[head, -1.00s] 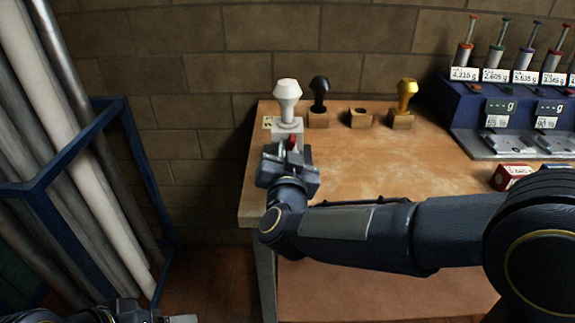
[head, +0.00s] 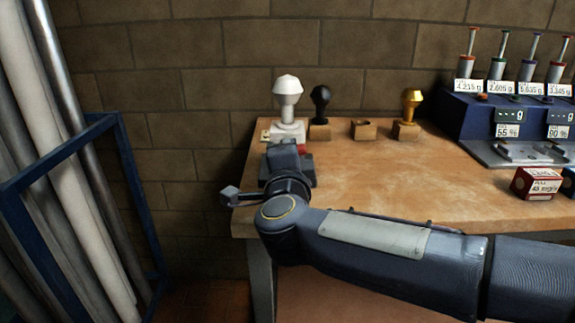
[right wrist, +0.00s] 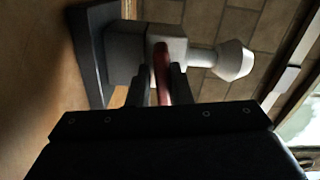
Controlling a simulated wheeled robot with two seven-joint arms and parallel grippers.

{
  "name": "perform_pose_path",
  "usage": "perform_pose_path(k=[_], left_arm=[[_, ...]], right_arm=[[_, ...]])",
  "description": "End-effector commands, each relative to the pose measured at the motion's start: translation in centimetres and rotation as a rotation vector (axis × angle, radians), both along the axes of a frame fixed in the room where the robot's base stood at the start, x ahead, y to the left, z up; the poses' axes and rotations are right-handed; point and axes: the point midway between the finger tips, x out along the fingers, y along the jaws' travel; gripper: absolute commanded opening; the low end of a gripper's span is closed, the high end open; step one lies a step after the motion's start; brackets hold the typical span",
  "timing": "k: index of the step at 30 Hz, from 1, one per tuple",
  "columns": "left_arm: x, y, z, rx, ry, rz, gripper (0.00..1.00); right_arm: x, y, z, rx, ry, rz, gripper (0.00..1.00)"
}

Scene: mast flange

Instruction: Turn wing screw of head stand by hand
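The head stand (head: 288,131) is a pale grey block with a white knob-like head (head: 288,92) at the table's far left corner. In the right wrist view the stand (right wrist: 128,45) lies sideways, with the white head (right wrist: 232,60) to the right. A red wing screw (right wrist: 161,72) sits on the stand's near side. My right gripper (right wrist: 160,90) has one finger on each side of it, with a narrow gap visible at the left finger. In the head view the right gripper (head: 287,152) hides most of the screw. My left gripper is out of view.
On the table (head: 400,180) stand a black knob (head: 320,98), an empty wooden block (head: 363,131) and a gold knob (head: 411,101). A blue dispenser unit (head: 500,120) and a red box (head: 535,184) are at right. A blue rack with pipes (head: 60,155) stands left.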

Motion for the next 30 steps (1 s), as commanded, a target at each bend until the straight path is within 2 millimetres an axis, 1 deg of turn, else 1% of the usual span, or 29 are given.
perform_pose_path(k=[1, 3, 4, 13, 24, 30], left_arm=[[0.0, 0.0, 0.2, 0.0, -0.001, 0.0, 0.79], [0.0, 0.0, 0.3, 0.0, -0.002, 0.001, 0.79], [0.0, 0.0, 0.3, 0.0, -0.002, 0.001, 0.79], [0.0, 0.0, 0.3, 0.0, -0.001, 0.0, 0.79], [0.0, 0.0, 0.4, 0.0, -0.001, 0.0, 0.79], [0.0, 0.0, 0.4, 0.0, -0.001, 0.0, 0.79]], right_arm=[[0.0, 0.1, 0.1, -0.004, 0.002, 0.003, 0.24], [0.0, 0.1, 0.1, -0.005, 0.0, 0.002, 0.34], [0.0, 0.1, 0.2, -0.006, 0.0, 0.001, 0.36], [-0.2, 0.0, 0.3, -0.008, -0.003, 0.0, 0.36], [-4.2, 0.0, 0.4, -0.008, -0.004, 0.001, 0.36], [-5.0, 0.0, 0.3, -0.01, -0.003, -0.001, 0.36]])
